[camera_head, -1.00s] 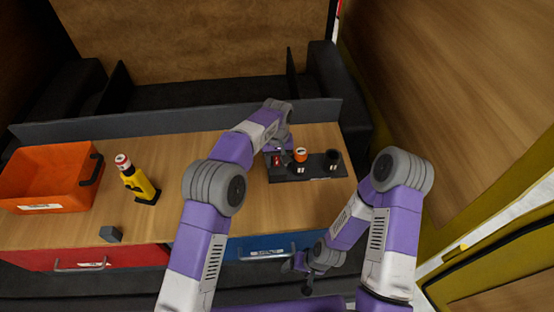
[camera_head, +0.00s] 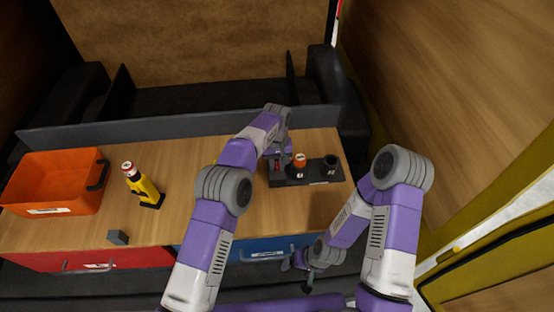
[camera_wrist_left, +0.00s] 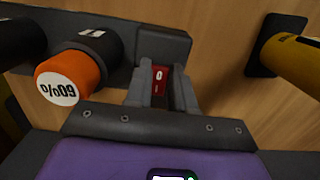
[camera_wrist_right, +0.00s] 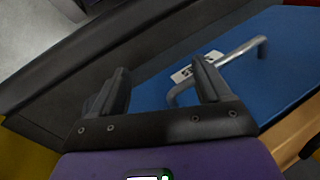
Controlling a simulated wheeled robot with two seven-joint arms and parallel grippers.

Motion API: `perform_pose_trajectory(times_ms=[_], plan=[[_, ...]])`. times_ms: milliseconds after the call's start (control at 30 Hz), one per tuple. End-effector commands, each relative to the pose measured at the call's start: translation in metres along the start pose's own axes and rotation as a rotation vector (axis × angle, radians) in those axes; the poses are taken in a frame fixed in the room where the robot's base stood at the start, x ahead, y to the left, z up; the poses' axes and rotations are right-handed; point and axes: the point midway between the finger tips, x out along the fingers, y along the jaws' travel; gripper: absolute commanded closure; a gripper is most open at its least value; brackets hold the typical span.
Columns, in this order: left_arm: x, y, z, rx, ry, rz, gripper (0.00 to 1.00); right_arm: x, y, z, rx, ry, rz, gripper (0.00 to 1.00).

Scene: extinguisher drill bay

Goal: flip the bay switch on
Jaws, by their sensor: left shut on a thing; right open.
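The bay switch (camera_wrist_left: 159,79) is a small red rocker marked 0 and I, set in a dark panel (camera_head: 318,180) on the table. It also shows as a red spot in the head view (camera_head: 277,167). My left gripper (camera_wrist_left: 161,92) is shut on the switch, one finger on either side of it in the left wrist view. In the head view the hand partly hides it. My right gripper (camera_wrist_right: 160,85) is open and empty, in front of the blue drawer (camera_wrist_right: 240,80), low at the table's front in the head view (camera_head: 297,275).
An orange knob (camera_wrist_left: 70,76) labelled 60% and a black cylinder (camera_head: 331,161) stand on the same panel. A yellow extinguisher-like device (camera_head: 146,188), an orange bin (camera_head: 50,184) and a small grey block (camera_head: 118,237) are left on the table. The table's middle is clear.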

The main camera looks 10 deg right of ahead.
Motion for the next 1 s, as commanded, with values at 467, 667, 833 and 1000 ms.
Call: perform_pose_trajectory(times_ms=[467, 667, 833, 1000], plan=[[-0.0015, -0.0003, -0.001, 0.001, -0.029, 0.005, 1.0, -0.0139, -0.0052, 0.0008, 0.0, 0.0, 0.0, 0.23], [-0.0014, -0.0002, -0.0008, 0.001, -0.029, 0.005, 0.57, -0.014, -0.0052, 0.0008, 0.0, -0.001, 0.0, 0.23], [-0.0011, -0.0002, -0.0005, 0.001, -0.03, 0.004, 0.51, -0.014, -0.0052, 0.0008, 0.0, -0.001, 0.0, 0.23], [-0.0026, -0.0001, -0.0007, 0.001, -0.03, 0.004, 0.51, -0.0139, -0.0052, 0.0008, 0.0, -0.001, 0.0, 0.23]])
